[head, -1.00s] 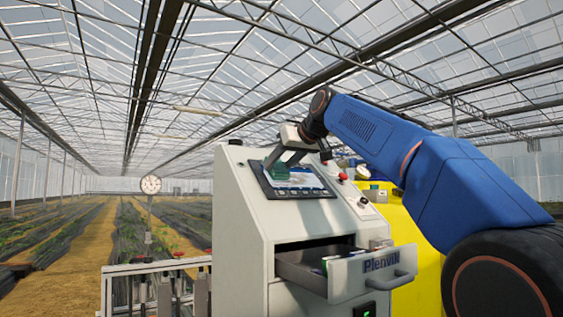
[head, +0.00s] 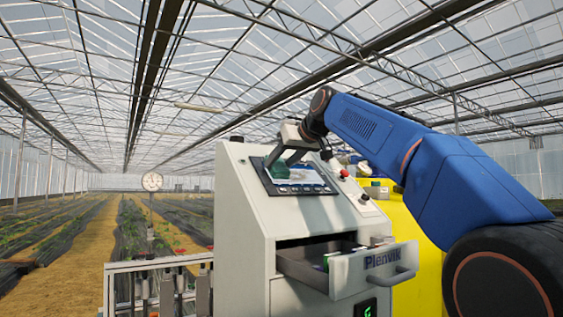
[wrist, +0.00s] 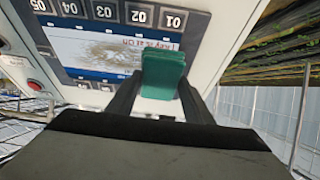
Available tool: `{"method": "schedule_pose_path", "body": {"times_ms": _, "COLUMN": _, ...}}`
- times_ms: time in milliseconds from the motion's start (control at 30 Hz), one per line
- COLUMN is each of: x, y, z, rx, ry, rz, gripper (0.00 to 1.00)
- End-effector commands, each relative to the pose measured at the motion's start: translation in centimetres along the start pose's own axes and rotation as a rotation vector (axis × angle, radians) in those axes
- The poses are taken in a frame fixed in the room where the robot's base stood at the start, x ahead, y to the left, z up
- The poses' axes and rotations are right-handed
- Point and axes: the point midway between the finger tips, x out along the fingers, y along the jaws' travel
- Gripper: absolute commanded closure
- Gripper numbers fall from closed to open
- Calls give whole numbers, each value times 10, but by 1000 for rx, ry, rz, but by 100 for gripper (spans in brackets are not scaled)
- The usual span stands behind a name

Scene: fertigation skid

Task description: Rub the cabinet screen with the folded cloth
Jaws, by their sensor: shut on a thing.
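The folded cloth (wrist: 163,74) is green and held between the two fingers of my gripper (wrist: 161,92) in the wrist view. In the head view the cloth (head: 280,170) and my gripper (head: 284,156) are over the left part of the cabinet screen (head: 306,176). The screen (wrist: 84,61) has a blue and white display with a brownish smudge (wrist: 110,50), beside the cloth in the wrist view. The cloth covers part of the display near one end. I cannot tell whether it touches the glass.
The pale cabinet (head: 240,220) has an open drawer (head: 376,268) jutting out below the screen, with small items inside. A red button (head: 344,173) is right of the screen. A yellow tank (head: 404,225) stands behind. A dial gauge (head: 152,181) and a rack (head: 160,283) are at left.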

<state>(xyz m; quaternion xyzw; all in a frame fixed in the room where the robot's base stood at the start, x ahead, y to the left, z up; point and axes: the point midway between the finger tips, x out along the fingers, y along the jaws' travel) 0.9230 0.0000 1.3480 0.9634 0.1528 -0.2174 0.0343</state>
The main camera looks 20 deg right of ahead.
Motion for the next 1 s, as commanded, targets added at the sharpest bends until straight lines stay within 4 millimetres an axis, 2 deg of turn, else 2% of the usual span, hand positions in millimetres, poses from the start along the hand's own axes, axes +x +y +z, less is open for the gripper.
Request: {"method": "schedule_pose_path", "body": {"times_ms": 1000, "x": 12, "y": 2, "z": 5, "rx": 0, "ry": 0, "rz": 1, "gripper": 72}}
